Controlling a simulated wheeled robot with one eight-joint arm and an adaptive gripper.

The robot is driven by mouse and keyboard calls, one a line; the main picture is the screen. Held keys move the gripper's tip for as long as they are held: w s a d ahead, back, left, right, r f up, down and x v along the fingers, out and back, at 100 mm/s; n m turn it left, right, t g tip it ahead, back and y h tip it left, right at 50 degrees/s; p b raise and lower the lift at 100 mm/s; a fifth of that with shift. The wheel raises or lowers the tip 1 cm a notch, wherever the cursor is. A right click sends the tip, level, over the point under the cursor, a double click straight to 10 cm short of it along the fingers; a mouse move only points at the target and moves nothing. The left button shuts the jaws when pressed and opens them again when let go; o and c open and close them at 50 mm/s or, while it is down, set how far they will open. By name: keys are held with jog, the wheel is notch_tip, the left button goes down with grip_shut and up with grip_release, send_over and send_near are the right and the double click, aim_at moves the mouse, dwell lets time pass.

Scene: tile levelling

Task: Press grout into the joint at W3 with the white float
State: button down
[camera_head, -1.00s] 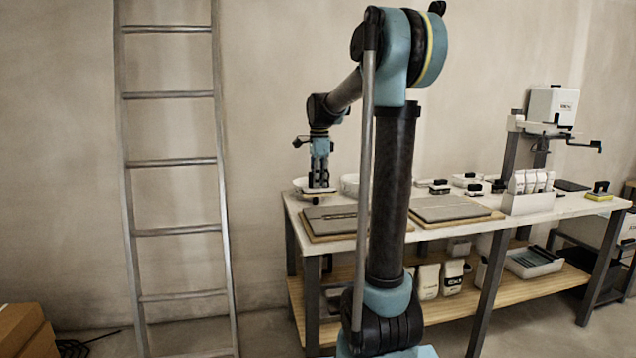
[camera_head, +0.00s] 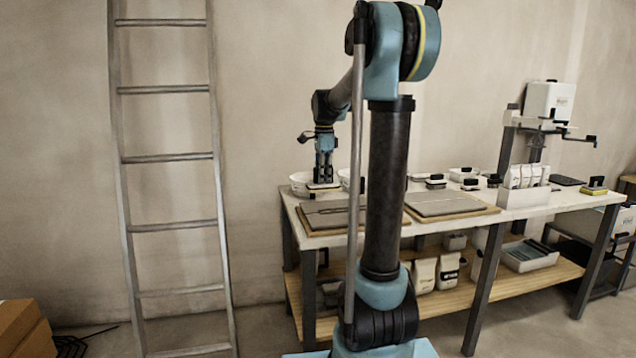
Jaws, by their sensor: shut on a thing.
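My gripper (camera_head: 324,178) points down over the left end of the white-topped bench (camera_head: 475,216). It is shut on a small float (camera_head: 323,186) with a pale base and dark grip, held at the back edge of the left tile panel. The left tile panel (camera_head: 326,216) is grey on a wooden board, with a thin joint line across it. A second grey tile panel (camera_head: 443,203) lies to the right, partly behind my arm. The label W3 cannot be read from here. Whether the float touches the panel cannot be told.
White bowls (camera_head: 300,182) stand behind the left panel. More floats and trays (camera_head: 436,181) sit at the bench's back. A white box of bags (camera_head: 524,195) and a yellow-black tool (camera_head: 594,187) are to the right. A ladder (camera_head: 170,225) leans on the wall.

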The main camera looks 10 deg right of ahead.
aim_at(335, 182)
jog(key=d, duration=0.2)
jog(key=d+f, duration=0.1)
jog(key=d, duration=0.1)
jog(key=shift+w+d+f, duration=0.1)
jog(key=shift+w, duration=0.05)
jog(key=shift+f, duration=3.25)
jog(key=shift+f, duration=0.6)
jog(key=shift+s+a, duration=0.25)
jog(key=shift+a, duration=0.95)
jog(key=shift+a, duration=0.1)
jog(key=shift+s+a, duration=0.2)
jog(key=shift+a, duration=2)
